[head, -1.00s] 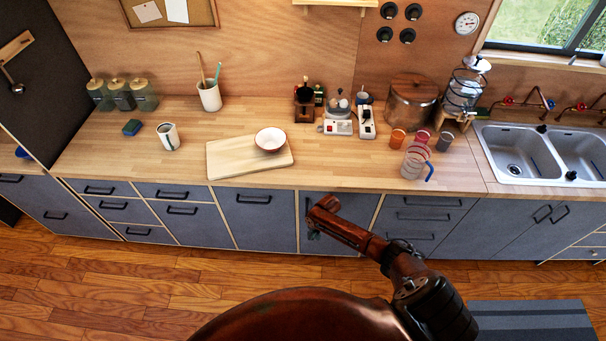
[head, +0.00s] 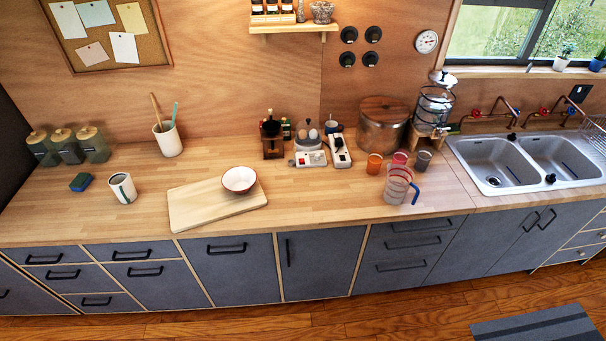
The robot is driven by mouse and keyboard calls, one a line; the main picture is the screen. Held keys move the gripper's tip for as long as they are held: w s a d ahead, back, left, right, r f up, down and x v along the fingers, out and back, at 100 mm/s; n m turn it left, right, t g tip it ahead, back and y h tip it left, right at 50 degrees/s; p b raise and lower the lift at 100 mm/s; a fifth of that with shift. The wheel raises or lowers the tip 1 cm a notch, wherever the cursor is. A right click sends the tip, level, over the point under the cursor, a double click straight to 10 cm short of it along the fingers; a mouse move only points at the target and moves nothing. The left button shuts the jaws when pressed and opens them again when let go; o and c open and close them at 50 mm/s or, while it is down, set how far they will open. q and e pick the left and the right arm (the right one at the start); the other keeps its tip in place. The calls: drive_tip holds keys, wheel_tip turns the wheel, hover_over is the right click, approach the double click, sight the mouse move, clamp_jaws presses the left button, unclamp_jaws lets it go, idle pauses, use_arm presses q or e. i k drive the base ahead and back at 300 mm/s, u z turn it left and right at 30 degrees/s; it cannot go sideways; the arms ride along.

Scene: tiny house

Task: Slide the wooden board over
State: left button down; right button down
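The wooden board (head: 205,205) is a pale, flat rectangle lying on the wooden counter, left of the middle, near the front edge. A white bowl with a red rim (head: 238,180) stands on the board's back right part. Neither of my grippers shows in the head view now, so nothing of mine is seen touching the board.
A mug (head: 122,188) and a sponge (head: 81,182) stand left of the board on the counter (head: 300,210). Cups and a glass pitcher (head: 398,186) stand further right, before the sink (head: 490,165). Counter right of the board is clear.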

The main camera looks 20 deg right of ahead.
sight(206, 202)
drive_tip(key=z, duration=0.5)
drive_tip(key=i, duration=1.05)
drive_tip(key=u, duration=0.45)
